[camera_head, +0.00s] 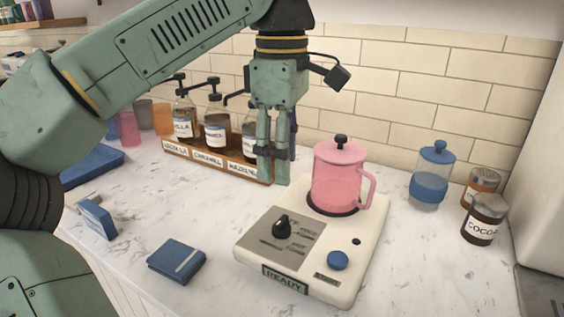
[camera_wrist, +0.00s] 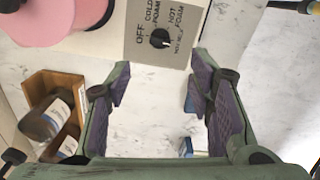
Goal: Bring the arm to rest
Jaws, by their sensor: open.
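My gripper (camera_head: 276,160) points down at the end of my green arm, left of the pink pitcher. It also shows in the wrist view (camera_wrist: 157,95), with its purple-padded fingers apart and nothing between them but the white counter below. In the head view the fingers stand in front of the right end of the syrup rack (camera_head: 218,160), whose bottle there is partly hidden. The pink lidded pitcher (camera_head: 338,178) stands upright on the white frother base (camera_head: 345,285), just right of my gripper. I cannot tell exactly how high the fingertips are above the counter.
A blue button (camera_head: 338,260) and a black knob (camera_head: 282,228) are on the base. A blue-banded jar (camera_head: 430,178) and a cocoa jar (camera_head: 484,220) stand at the right. A folded blue cloth (camera_head: 177,260) lies on the front counter. A tiled wall (camera_head: 420,80) closes the back.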

